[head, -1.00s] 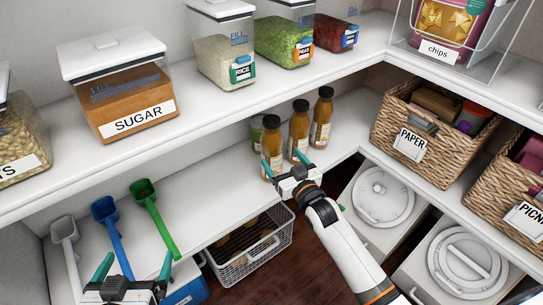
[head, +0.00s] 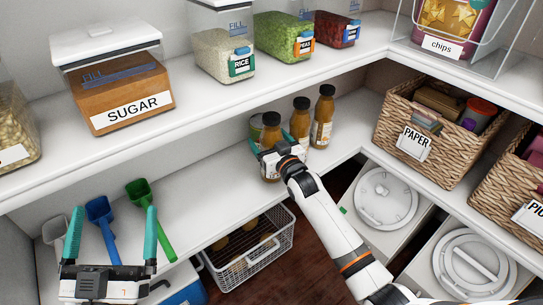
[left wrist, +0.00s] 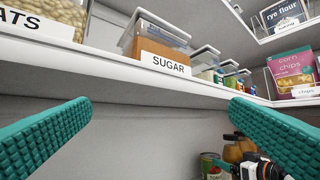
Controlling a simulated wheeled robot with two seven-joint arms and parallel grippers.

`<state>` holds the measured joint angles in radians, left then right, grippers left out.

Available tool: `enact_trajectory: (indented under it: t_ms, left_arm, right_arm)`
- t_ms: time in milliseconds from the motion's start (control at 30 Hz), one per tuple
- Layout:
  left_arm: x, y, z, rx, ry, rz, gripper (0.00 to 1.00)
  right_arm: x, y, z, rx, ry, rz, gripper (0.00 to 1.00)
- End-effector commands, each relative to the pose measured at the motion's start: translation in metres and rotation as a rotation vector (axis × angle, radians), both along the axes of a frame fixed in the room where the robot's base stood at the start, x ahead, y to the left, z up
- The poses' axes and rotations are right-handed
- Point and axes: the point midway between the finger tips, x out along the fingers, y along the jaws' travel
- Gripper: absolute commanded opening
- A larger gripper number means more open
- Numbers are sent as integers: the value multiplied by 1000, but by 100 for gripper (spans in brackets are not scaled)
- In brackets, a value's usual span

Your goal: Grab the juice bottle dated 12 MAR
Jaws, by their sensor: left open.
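Three juice bottles with dark caps and pale labels stand on the lower shelf: a front-left one (head: 271,120), a middle one (head: 301,104) and a back-right one (head: 323,108). Their dates are too small to read. My right gripper (head: 271,140) is at the front-left bottle, with teal fingers apart on either side of it; its wrist hides part of the lower bottle. My left gripper (head: 112,225) is open and empty at the lower left. In the left wrist view its fingers (left wrist: 160,130) frame the upper shelf edge, with bottles (left wrist: 235,150) partly hidden at lower right.
A can (head: 255,128) stands behind the front-left bottle. The upper shelf (head: 215,112) with sugar and other bins overhangs. A wire basket (head: 247,255) is below; wicker baskets (head: 385,120) stand right.

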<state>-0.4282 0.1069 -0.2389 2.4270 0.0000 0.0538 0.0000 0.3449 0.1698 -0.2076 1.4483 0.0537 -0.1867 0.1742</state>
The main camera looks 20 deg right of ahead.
Motion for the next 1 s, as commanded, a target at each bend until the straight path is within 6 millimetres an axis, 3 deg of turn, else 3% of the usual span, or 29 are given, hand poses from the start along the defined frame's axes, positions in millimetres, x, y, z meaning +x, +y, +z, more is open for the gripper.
enact_trajectory:
  t_ms: [367, 800, 1000]
  left_arm:
    - [-5, 0, 9, -19, -64, -4, 100]
    - [-5, 0, 9, -18, -62, -4, 100]
    - [-5, 0, 9, -18, -62, -4, 100]
  right_arm:
    - [7, 1, 0, 0, 0, 0, 84]
    - [6, 1, 0, 0, 0, 0, 16]
    - [7, 1, 3, 1, -6, 0, 15]
